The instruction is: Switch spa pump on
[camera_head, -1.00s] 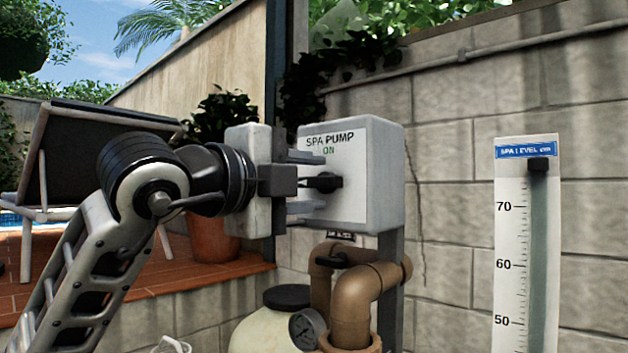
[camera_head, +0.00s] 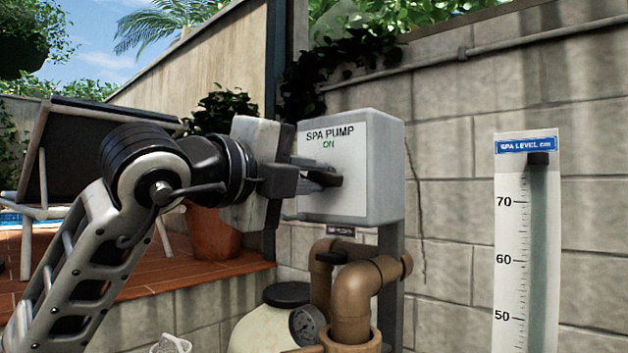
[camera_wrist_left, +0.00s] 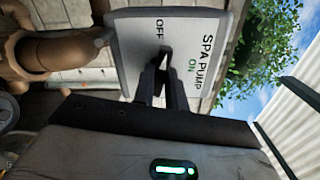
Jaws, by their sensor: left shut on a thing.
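The spa pump switch box (camera_head: 380,170) is a light grey box on a post in front of the block wall. Its white face reads SPA PUMP with a green ON near the top. The left wrist view shows the box face (camera_wrist_left: 195,30) sideways, with OFF at the opposite end from ON. A black switch handle (camera_head: 335,180) sticks out of the face between them. My left gripper (camera_head: 322,172) is at the face, tilted, with its fingers shut on the handle. The fingers (camera_wrist_left: 164,84) partly hide the handle, so its exact angle is unclear. My right gripper is not in view.
Brown pipes (camera_head: 352,290), a pressure gauge (camera_head: 305,325) and a cream tank (camera_head: 265,330) sit below the box. A spa level gauge (camera_head: 527,240) stands at the right. A lounger (camera_head: 85,150) and a terracotta pot (camera_head: 212,235) are behind my left arm.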

